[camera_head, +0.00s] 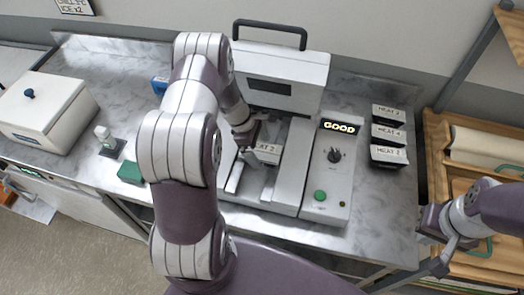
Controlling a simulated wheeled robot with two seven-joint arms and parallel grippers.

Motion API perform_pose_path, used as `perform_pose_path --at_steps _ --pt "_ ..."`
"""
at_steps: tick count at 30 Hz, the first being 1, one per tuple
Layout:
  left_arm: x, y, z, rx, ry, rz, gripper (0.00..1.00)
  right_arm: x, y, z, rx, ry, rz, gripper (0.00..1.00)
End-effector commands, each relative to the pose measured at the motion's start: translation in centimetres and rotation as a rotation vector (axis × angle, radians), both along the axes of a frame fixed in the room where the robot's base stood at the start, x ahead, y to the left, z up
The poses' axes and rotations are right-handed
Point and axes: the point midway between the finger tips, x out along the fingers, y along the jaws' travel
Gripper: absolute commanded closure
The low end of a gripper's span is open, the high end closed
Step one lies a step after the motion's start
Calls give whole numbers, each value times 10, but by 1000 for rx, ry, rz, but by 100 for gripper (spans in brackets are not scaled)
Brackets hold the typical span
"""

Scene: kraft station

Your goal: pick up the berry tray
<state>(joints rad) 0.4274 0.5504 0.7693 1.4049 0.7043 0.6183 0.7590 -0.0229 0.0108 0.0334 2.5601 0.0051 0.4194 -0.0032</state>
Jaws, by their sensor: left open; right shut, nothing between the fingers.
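I cannot make out a berry tray in this view. My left gripper (250,172) is open and reaches down over the bed of the white sealing machine (283,72), whose lid is raised. A small tray with a label ending in "AT 2" (267,151) sits in the machine right beside the gripper; the arm hides part of it. I cannot tell whether the fingers touch it. My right gripper (440,262) is shut and empty, low at the right beyond the counter's edge.
Stacked dark trays with labels (389,131) stand at the counter's right. The control panel (333,155) reads "GOOD" and has a green button (320,195). A white box (42,112) and a green block (130,172) stand left. A wooden rack (470,170) is at far right.

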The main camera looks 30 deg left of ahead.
Motion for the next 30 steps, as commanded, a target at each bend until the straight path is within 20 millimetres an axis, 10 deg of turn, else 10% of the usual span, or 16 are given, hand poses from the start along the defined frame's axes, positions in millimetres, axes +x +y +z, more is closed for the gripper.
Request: perform_pose_path --at_steps 11,18,30 --pt "2 -9 -22 0 -2 -1 0 0 0 8 0 0 0 100" --pt "3 -8 -21 0 -2 -1 60 0 0 9 0 0 0 100" --pt "4 -8 -4 2 -5 -1 60 0 0 -1 0 0 0 100"
